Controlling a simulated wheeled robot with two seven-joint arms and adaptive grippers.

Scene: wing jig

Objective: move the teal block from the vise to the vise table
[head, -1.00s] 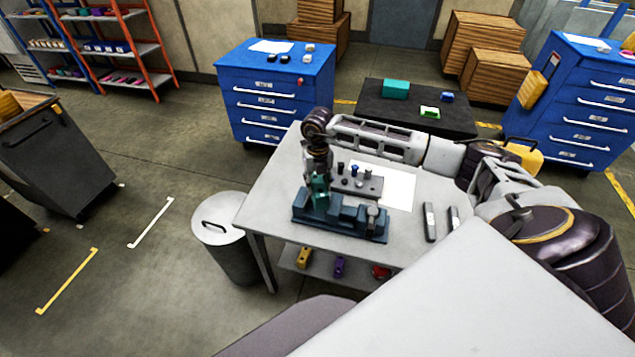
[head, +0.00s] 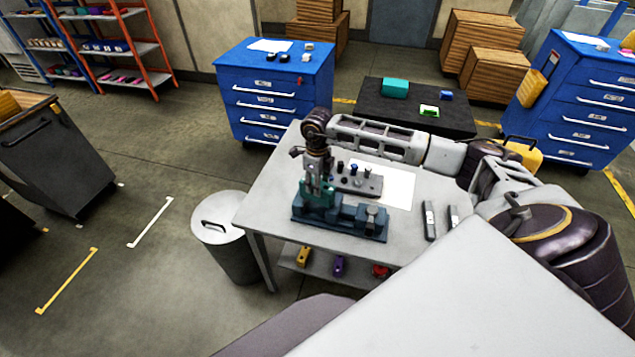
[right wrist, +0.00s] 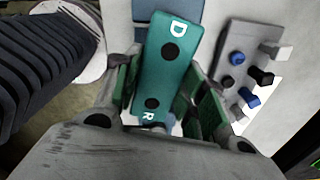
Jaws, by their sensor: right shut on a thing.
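The teal block (head: 318,200) is at the left end of the blue vise (head: 345,219) on the grey vise table (head: 268,199). In the right wrist view the block (right wrist: 165,70) shows two dark round holes and the letters D and R. My right gripper (head: 317,184) points down over the vise and is shut on the block. Its green finger pads (right wrist: 168,95) stand on both sides of it. I cannot tell whether the block is still seated between the vise jaws. My left gripper is not in view.
A grey peg block (head: 360,185) with several pegs and a white sheet (head: 399,187) lie behind the vise. Two small grey objects (head: 429,221) lie to the right. The table's left part is clear. A grey bin (head: 228,240) stands left of the table.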

